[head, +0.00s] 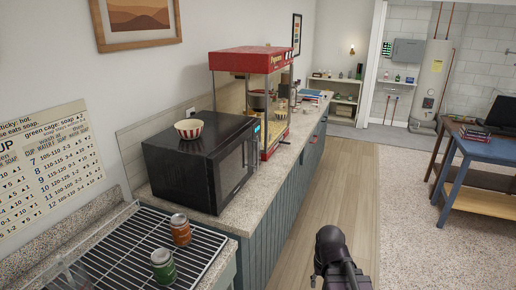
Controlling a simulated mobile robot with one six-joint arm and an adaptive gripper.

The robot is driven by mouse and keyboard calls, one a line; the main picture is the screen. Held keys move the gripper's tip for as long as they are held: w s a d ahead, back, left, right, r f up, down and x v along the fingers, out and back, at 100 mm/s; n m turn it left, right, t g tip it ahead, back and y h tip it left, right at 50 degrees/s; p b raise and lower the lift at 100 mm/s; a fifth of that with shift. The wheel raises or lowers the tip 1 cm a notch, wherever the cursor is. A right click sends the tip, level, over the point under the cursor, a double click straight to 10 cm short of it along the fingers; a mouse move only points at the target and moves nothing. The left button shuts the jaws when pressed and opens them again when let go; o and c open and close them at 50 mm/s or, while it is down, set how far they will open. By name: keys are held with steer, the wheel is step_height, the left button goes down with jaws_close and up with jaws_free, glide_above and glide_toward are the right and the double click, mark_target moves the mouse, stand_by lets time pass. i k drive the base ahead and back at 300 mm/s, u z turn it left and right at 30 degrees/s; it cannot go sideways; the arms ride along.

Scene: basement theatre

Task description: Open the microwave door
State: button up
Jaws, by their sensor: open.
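The black microwave (178,153) stands on the speckled counter in the head view, left of centre. Its front faces right, towards the open floor. The microwave door (231,172) looks shut, flush with the body, and is seen at a steep angle. A small lit display shows at the far end of the front. A red-and-white striped bowl (189,129) sits on top of the microwave. Part of my dark arm shows at the bottom, right of the counter and apart from the microwave. My gripper cannot be made out.
A red popcorn machine (252,62) stands just beyond the microwave. An orange-brown can (181,230) and a green can (163,266) stand on the wire rack (112,247) nearer me. The wood floor (335,185) beside the counter is clear. A blue table (487,150) stands at right.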

mark_target(230, 167)
steer(key=i, duration=1.15)
